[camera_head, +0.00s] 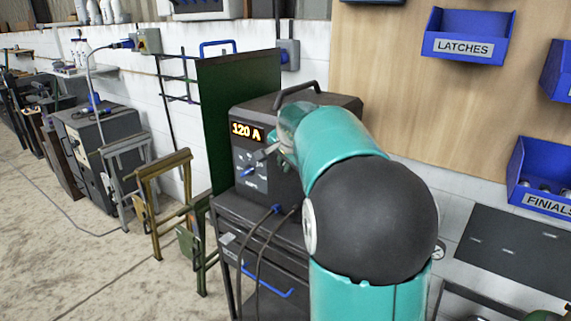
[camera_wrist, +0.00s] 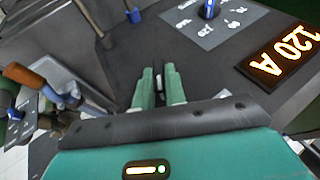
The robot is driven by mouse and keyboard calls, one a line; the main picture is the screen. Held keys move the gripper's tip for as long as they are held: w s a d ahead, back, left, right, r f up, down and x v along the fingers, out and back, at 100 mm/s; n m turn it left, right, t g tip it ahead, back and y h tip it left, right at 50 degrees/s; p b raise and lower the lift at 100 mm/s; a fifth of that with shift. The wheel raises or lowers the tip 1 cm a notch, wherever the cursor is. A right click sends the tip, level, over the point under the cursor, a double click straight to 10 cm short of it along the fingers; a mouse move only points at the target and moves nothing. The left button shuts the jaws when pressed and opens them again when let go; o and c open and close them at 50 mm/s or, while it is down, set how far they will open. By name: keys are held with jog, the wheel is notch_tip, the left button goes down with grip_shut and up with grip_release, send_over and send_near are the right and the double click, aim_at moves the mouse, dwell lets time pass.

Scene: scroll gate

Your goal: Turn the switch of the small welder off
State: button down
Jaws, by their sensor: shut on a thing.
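The small welder (camera_head: 258,112) is a dark box with a top handle and a lit display (camera_head: 246,131) that reads 120 A. The display also shows in the wrist view (camera_wrist: 280,55). My gripper (camera_head: 263,153) is at the welder's front panel, just below the display. In the wrist view my gripper's two green fingers (camera_wrist: 159,76) are close together against the dark panel, shut on a small part between them, seemingly the switch. The fingers hide most of it, so its position cannot be read. A blue knob (camera_wrist: 209,9) on a grey labelled plate is apart from the fingers.
The welder stands on a dark cart (camera_head: 232,208) with cables hanging in front. A dark green panel (camera_head: 235,105) stands left of it. Metal stands (camera_head: 165,195) are farther left. Blue bins (camera_head: 468,36) hang on the wooden board at right. The floor (camera_head: 85,235) at left is mostly open.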

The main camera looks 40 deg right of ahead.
jog(key=g, duration=0.2)
jog(key=g+h, duration=0.1)
jog(key=g, duration=0.1)
jog(key=w+n+g, duration=0.1)
jog(key=g, duration=0.1)
jog(key=shift+a+h, duration=0.2)
jog(key=shift+h, duration=0.2)
jog(key=n+g+h, duration=0.1)
jog(key=g, duration=0.2)
jog(key=shift+w, duration=0.15)
jog(key=shift+a+f+n+g+h, duration=0.15)
jog(key=shift+g+h, duration=0.2)
jog(key=shift+g, duration=0.35)
jog(key=shift+d+n+g+h, duration=0.15)
jog(key=shift+g+h, duration=0.2)
jog(key=shift+g, duration=0.35)
jog(key=shift+a, duration=0.1)
jog(key=c, duration=1.5)
grip_release()
jog(key=shift+o, duration=0.2)
